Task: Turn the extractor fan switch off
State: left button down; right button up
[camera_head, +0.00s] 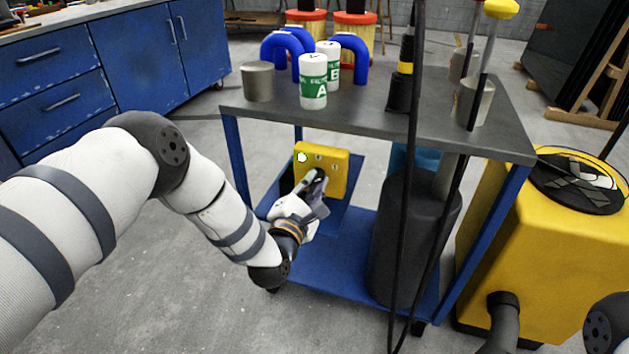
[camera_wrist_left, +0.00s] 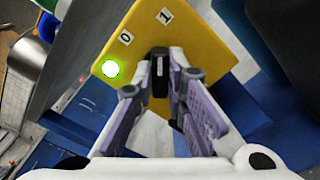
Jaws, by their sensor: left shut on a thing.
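The yellow extractor fan switch box (camera_head: 336,166) stands under the grey-topped cart, on its left side. It fills the top of the left wrist view (camera_wrist_left: 205,40). My left gripper (camera_head: 318,178) reaches in from the left at the box's face. Its fingers are closed around the black switch handle (camera_wrist_left: 159,75). My right gripper is out of view.
The cart top (camera_head: 365,110) overhangs the box and carries a grey cup (camera_head: 258,82), cans (camera_head: 313,88) and blue pipe bends. A dark cylinder (camera_head: 405,245) stands right of the box. A yellow machine (camera_head: 505,260) is further right. Black cables hang in front.

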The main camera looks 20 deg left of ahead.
pick_arm(q)
jog(key=shift+a+f+n, duration=0.1)
jog(key=shift+f+n, duration=0.15)
jog(key=shift+n, duration=0.95)
jog(key=shift+r+n+b, duration=0.1)
jog(key=shift+n+b, duration=0.25)
jog(key=shift+n, duration=0.15)
jog(key=shift+r, duration=0.15)
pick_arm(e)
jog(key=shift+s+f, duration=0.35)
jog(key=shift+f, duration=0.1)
pick_arm(q)
jog(key=n, duration=0.1)
jog(key=n+b, duration=0.1)
jog(key=n, duration=0.1)
jog(key=shift+f, duration=0.25)
jog(key=n+b, duration=0.1)
jog(key=n, duration=0.1)
jog(key=shift+n+b, duration=0.4)
jog(key=shift+r+n, duration=0.2)
jog(key=shift+n, duration=0.1)
jog(key=c, duration=1.4)
grip_release()
jog(key=shift+c, duration=0.2)
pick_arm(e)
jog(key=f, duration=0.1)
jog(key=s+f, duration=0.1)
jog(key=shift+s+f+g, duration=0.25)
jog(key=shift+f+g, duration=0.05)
